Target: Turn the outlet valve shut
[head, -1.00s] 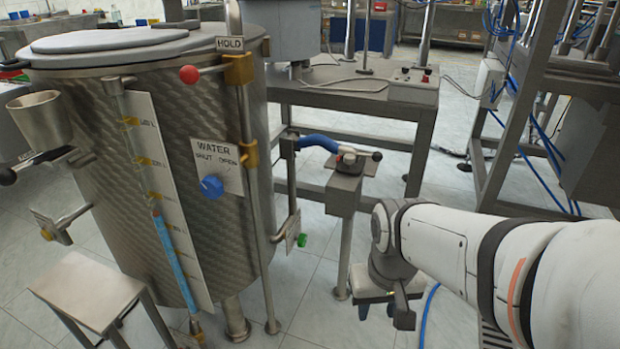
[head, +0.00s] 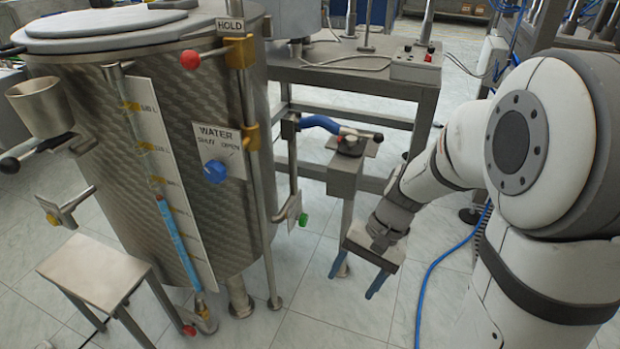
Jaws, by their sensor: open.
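A steel tank (head: 140,130) stands at left centre. No part is labelled as the outlet valve, so I cannot tell which fitting it is. A green knob (head: 303,220) sits on a small bracket at the tank's lower right. A red knob (head: 189,330) is by a pipe elbow (head: 205,319) below the sight tube. A blue dial (head: 215,171) is on the plate marked WATER, SHUT, OPEN. A black-tipped lever (head: 376,137) is on the stand at the blue hose. My gripper (head: 357,282) is open and empty, pointing down, right of the green knob and touching nothing.
A steel stool (head: 95,272) stands at front left. The hose stand (head: 345,190) is just behind my gripper. A red ball handle (head: 190,60) sticks out high on the tank. A blue cable (head: 445,255) lies on the floor at right. The front middle floor is clear.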

